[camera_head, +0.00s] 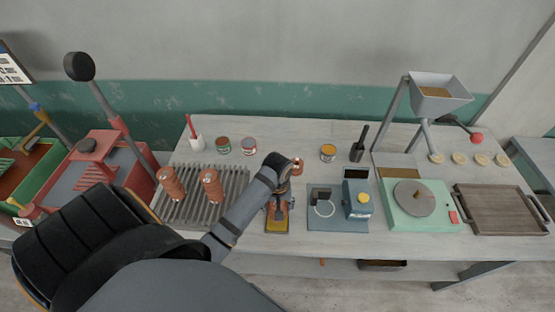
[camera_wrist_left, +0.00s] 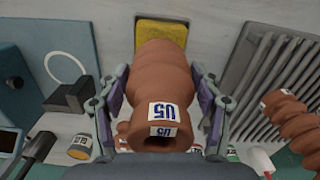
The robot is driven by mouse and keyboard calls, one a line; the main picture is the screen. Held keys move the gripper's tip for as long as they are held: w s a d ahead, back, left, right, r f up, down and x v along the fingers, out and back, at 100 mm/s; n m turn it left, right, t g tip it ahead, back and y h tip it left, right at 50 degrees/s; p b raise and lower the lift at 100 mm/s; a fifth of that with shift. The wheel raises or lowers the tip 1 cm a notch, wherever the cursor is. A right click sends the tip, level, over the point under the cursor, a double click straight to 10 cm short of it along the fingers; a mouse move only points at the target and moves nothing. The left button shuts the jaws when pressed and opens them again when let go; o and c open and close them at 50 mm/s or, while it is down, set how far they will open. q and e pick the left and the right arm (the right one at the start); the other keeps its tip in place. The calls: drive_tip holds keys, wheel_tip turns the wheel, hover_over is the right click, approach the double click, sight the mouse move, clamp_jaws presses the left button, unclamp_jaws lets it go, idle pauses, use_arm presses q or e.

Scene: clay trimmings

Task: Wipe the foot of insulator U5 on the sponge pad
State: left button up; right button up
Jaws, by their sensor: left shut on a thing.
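Insulator U5 (camera_wrist_left: 162,80) is a ribbed brown clay piece with white "U5" labels and a hole in the end nearest the wrist camera. My left gripper (camera_wrist_left: 163,105) is shut on it, one finger on each side. In the head view my left gripper (camera_head: 278,207) is over the yellow sponge pad (camera_head: 277,227) at the table's front. In the wrist view the sponge pad (camera_wrist_left: 162,33) shows just beyond the insulator's far end, which overlaps it. The foot is hidden, so I cannot tell whether it touches the pad. My right gripper is not in view.
A grooved grey rack (camera_head: 233,190) left of the gripper holds two brown insulators (camera_head: 172,185). A blue-grey plate (camera_head: 325,222) with a ring and a blue box (camera_head: 357,200) stands close on the right. Several cans (camera_head: 328,152) stand behind. A turntable (camera_head: 413,198) and wooden tray (camera_head: 500,210) are farther right.

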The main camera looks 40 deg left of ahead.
use_arm(q)
drive_tip(key=shift+w+f, duration=0.1)
idle(0.5)
drive_tip(key=shift+f, duration=0.5)
idle(0.3)
drive_tip(key=shift+w+a, duration=0.7)
drive_tip(key=shift+w, duration=0.45)
drive_tip(key=shift+w+a, duration=0.75)
drive_tip(key=shift+w, duration=0.4)
drive_tip(key=shift+w+a, duration=0.7)
drive_tip(key=shift+w, duration=0.45)
drive_tip(key=shift+s+d, duration=0.7)
drive_tip(key=shift+s, duration=0.45)
drive_tip(key=shift+s+d, duration=0.75)
drive_tip(key=shift+s, duration=0.45)
drive_tip(key=shift+s+d, duration=0.7)
drive_tip(key=shift+s, duration=0.45)
